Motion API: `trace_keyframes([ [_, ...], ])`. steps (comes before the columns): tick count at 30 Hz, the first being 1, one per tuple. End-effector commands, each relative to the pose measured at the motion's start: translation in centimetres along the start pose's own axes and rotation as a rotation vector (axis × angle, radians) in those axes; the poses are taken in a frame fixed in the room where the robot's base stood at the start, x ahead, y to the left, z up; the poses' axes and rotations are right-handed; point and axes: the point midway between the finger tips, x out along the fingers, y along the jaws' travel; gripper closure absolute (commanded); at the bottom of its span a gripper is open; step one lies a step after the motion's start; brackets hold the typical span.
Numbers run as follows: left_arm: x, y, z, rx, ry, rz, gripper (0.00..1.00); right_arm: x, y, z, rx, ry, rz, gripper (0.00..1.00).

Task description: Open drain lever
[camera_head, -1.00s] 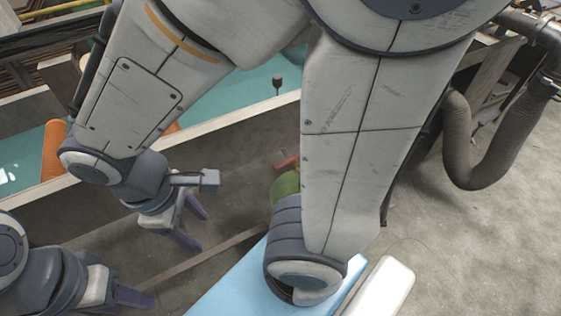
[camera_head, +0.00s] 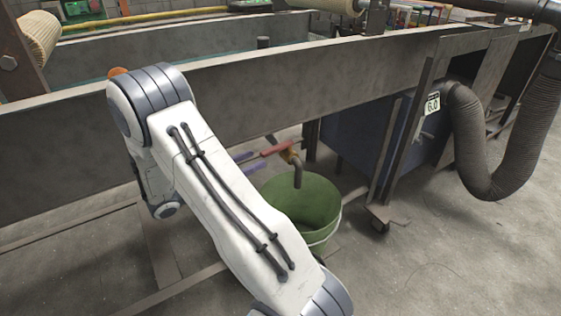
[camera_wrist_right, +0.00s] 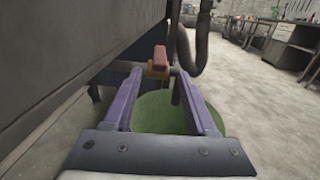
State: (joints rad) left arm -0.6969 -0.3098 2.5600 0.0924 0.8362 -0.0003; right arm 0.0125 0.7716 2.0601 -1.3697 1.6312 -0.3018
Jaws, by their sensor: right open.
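The red drain lever (camera_head: 277,147) sits on a brass-coloured valve with a downward grey spout (camera_head: 298,175). My right gripper (camera_head: 262,160) is open and lies just left of the lever, partly hidden by my arm. In the right wrist view, its two purple fingers (camera_wrist_right: 157,72) point toward the red lever (camera_wrist_right: 160,56), which shows between and just beyond the fingertips. I cannot tell whether they touch. A green bucket (camera_head: 315,205) stands on the floor under the spout; it also shows between the fingers in the wrist view (camera_wrist_right: 160,112). My left gripper is not in view.
A long grey tank wall (camera_head: 330,78) runs behind the valve. A dark blue cabinet (camera_head: 355,140) and a ribbed hose (camera_head: 478,150) stand to the right. Metal frame bars (camera_head: 165,290) lie low at the left. The concrete floor (camera_head: 440,255) at the right is open.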

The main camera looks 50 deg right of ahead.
Motion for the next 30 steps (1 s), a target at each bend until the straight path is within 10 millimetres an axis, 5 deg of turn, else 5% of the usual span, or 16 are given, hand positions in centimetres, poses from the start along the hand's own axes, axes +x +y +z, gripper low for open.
trace_keyframes([
  [18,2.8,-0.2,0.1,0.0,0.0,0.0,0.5,9.4,0.0,-0.1,-0.001,-0.004,0.0,0.43],
  [30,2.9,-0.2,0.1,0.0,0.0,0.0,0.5,10.3,0.1,0.0,-0.002,-0.004,0.003,0.43],
])
